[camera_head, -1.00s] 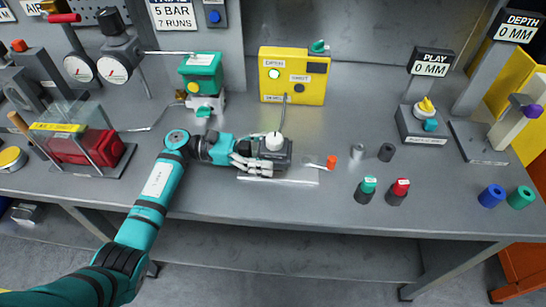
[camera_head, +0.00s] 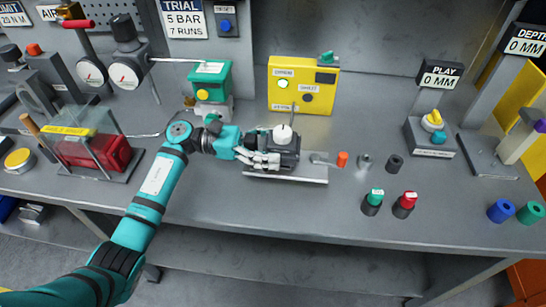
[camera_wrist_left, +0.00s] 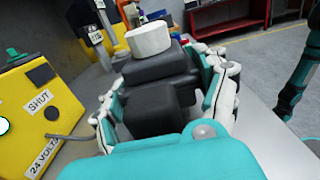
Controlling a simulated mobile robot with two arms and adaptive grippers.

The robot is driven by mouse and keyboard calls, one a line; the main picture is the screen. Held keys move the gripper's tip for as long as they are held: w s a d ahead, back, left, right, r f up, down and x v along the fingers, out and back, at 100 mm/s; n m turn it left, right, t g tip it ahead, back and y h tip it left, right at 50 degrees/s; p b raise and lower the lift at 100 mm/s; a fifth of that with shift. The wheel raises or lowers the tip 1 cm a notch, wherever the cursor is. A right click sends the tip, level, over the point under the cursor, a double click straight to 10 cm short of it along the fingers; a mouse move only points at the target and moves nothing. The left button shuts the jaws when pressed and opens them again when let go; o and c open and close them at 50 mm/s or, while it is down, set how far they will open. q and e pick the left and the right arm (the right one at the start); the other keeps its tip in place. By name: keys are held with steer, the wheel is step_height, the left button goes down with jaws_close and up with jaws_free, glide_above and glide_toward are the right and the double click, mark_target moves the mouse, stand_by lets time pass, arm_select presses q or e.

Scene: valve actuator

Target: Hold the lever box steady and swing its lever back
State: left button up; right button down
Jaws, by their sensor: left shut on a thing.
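The lever box (camera_head: 285,150) is dark with a white round knob on top and sits on a pale flat plate (camera_head: 300,178). Its short grey lever (camera_head: 320,160) points right, with an orange tip (camera_head: 342,160) at its end. My left gripper (camera_head: 262,160) is shut on the box from its left side. In the left wrist view the gripper's pale fingers (camera_wrist_left: 165,100) lie along both sides of the dark box (camera_wrist_left: 150,105). The lever is hidden there. I cannot tell whether the plate touches the bench. My right gripper is in neither view now.
A yellow panel box (camera_head: 303,70) stands behind the lever box, with a green-topped unit (camera_head: 210,80) to its left. Two grey cylinders (camera_head: 394,163) and green and red capped ones (camera_head: 404,205) stand to the right. Bare bench lies in front.

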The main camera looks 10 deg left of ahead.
mark_target(273, 135)
arm_select(q)
step_height(273, 135, up, 4)
steer(key=shift+f, duration=4.05)
steer(key=shift+f, duration=0.45)
steer(key=shift+f, duration=0.15)
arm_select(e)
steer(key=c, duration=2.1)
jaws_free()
